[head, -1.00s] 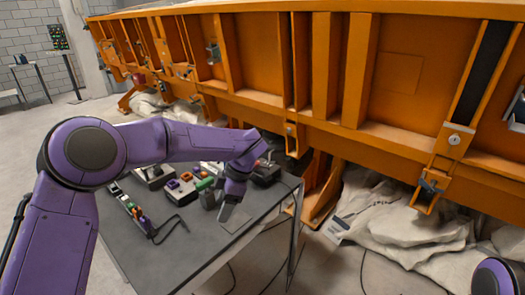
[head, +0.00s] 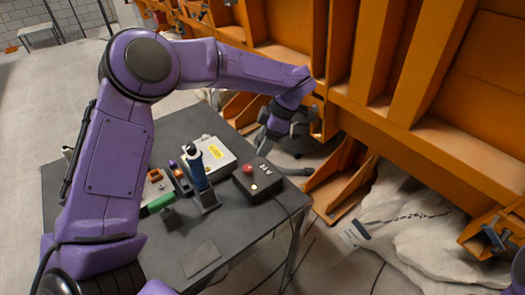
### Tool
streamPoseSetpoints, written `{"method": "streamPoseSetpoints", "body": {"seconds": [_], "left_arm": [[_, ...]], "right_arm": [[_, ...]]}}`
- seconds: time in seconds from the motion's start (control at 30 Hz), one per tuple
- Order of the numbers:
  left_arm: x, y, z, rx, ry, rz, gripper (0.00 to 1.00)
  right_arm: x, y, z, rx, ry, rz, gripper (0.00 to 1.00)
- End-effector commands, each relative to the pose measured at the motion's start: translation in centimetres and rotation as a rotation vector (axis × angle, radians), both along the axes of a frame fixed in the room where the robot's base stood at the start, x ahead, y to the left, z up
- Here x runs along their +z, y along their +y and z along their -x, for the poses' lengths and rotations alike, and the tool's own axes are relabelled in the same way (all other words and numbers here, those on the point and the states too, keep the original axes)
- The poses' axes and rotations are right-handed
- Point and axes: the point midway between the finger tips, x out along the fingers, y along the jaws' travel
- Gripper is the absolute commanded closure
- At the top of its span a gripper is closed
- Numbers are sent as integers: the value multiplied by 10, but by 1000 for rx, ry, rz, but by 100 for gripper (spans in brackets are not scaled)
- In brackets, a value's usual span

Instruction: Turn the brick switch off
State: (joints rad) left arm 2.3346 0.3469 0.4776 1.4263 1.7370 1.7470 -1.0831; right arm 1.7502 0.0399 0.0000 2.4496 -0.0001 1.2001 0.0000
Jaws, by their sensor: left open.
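A black box (head: 258,181) with a red button (head: 247,169), a small yellowish spot and white lettering sits at the right edge of the dark table. It looks like the power brick. I cannot make out which part of it is the switch or how it is set. My left gripper (head: 268,138) is open, above and behind the black box, near the table's far right edge. It looks apart from the box, and its fingers are dark and partly hard to make out. My right gripper is not in view.
The dark table (head: 150,265) also holds a white box with a yellow label (head: 214,153), a blue upright handle (head: 195,172) and a green piece (head: 160,202). The orange steel frame (head: 400,125) stands close behind. A cable runs off the table's right side. The table's front is mostly clear.

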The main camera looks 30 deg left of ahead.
Motion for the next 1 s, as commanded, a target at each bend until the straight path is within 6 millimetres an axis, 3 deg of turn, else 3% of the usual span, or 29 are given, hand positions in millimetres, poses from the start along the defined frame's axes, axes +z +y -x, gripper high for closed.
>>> {"method": "streamPoseSetpoints", "body": {"seconds": [0.13,0.5,0.87,0.93,1.0], "left_arm": [[-15,5,5,-2,2,0,41],[-86,28,18,-6,3,-1,41],[-96,32,20,-4,0,1,41],[-96,32,20,-4,1,0,58],[-96,32,20,-4,0,1,80]], "right_arm": [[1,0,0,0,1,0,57],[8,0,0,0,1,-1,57],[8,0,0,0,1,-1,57],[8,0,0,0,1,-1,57],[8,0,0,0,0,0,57]]}}
